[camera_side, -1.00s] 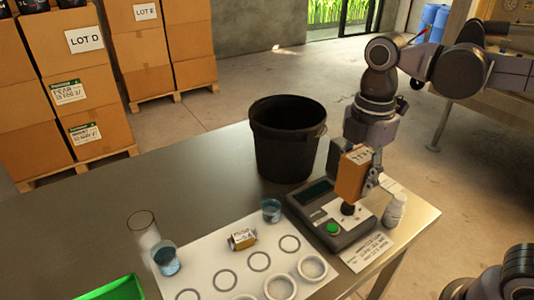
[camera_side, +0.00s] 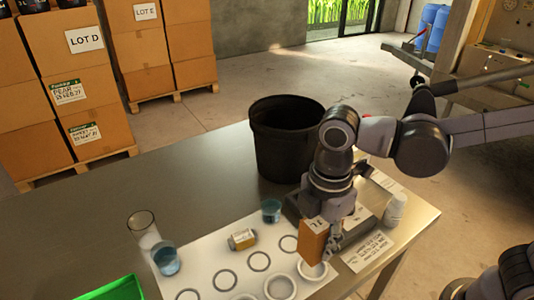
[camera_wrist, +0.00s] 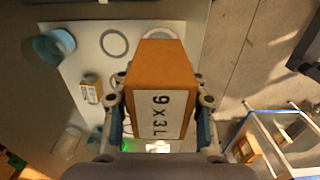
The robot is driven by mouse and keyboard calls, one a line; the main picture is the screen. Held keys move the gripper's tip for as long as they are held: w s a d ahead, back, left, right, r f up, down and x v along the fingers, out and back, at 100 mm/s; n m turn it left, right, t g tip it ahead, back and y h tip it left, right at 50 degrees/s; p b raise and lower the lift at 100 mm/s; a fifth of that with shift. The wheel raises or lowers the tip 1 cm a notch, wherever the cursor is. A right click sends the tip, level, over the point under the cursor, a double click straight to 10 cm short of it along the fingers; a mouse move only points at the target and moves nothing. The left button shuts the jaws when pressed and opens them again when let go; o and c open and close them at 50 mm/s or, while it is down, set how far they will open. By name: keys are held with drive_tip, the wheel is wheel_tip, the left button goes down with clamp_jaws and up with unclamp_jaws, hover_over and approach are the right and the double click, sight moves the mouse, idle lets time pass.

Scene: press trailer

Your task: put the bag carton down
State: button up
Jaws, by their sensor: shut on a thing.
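The bag carton (camera_side: 313,241) is a small orange-brown box with a white label. My gripper (camera_side: 330,236) is shut on it, near the right side of the white mat (camera_side: 207,262), beside the white rings. I cannot tell whether the carton's underside touches anything.
A small labelled box (camera_side: 242,239), blue-liquid cups (camera_side: 166,259) and several printed circles are on the mat. A black bucket (camera_side: 285,140) stands behind. A device (camera_side: 300,208) is partly hidden by my arm; a white bottle (camera_side: 394,210) stands right.

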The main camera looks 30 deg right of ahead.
sight(315, 253)
drive_tip(key=shift+f, duration=2)
drive_tip(key=shift+f, duration=0.65)
drive_tip(key=o, duration=1.3)
drive_tip(key=shift+c, duration=0.2)
drive_tip(key=shift+r, duration=0.1)
wheel_tip(315, 253, up, 13)
drive_tip(key=shift+f, duration=0.1)
drive_tip(key=shift+w+d, duration=0.1)
drive_tip(key=shift+d, duration=0.1)
drive_tip(key=w+d+f+m+t, duration=0.1)
drive_tip(key=d+f+m+t, duration=0.1)
drive_tip(key=d+m, duration=0.4)
drive_tip(key=d+f+m+t, duration=0.2)
drive_tip(key=d+m, duration=0.4)
drive_tip(key=w+d+f+m+t, duration=0.1)
drive_tip(key=d+f+m+t, duration=0.1)
drive_tip(key=d+m, duration=0.4)
drive_tip(key=shift+w+d+f+t, duration=0.15)
drive_tip(key=shift+w+d+t, duration=0.15)
drive_tip(key=shift+t, duration=0.3)
